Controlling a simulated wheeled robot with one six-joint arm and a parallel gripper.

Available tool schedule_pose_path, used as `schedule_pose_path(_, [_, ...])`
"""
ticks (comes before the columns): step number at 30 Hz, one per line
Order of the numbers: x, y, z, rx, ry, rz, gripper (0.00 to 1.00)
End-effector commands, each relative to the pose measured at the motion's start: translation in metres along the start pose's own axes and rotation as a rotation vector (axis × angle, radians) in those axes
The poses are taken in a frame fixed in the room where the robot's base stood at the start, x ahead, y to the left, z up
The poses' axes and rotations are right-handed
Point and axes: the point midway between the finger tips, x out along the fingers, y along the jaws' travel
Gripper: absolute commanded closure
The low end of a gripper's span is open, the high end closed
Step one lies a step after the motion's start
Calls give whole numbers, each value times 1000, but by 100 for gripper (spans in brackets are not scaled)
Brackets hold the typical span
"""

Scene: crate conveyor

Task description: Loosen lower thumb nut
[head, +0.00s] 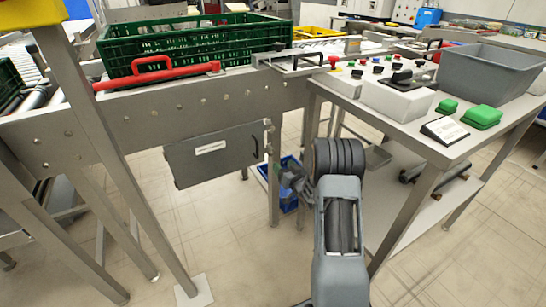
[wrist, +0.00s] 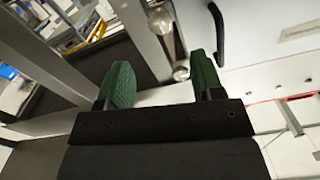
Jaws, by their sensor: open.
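A dark panel (head: 215,152) with a black handle (head: 255,150) hangs under the conveyor in the head view. A narrow metal strip with round nuts runs along its right edge. The wrist view appears upside down against the head view. There, one round metal nut (wrist: 160,21), seemingly the lower one, is at the top. Another (wrist: 181,73), seemingly the upper, is near the right finger. My gripper (wrist: 160,78) has green finger pads spread apart with nothing held. In the head view my gripper (head: 290,178) is small and partly hidden by my arm, right of the panel.
A metal leg (head: 274,195) stands beside the panel. A blue bin (head: 290,195) is on the floor behind my gripper. The control table (head: 425,143) is at the right. A green crate (head: 195,45) and red bar (head: 158,73) are above the panel.

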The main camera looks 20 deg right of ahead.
Motion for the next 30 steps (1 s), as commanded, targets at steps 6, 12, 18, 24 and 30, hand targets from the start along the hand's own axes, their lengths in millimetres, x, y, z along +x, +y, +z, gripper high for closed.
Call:
schedule_pose_path(6, [42,0,2,-2,1,-2,39])
schedule_pose_path(12, [70,0,2,-1,0,0,39])
schedule_pose_path(18, [84,0,1,-1,-2,1,39])
schedule_pose_path(24, [88,0,0,0,-1,1,39])
schedule_pose_path(30, [88,0,0,-1,-1,1,41])
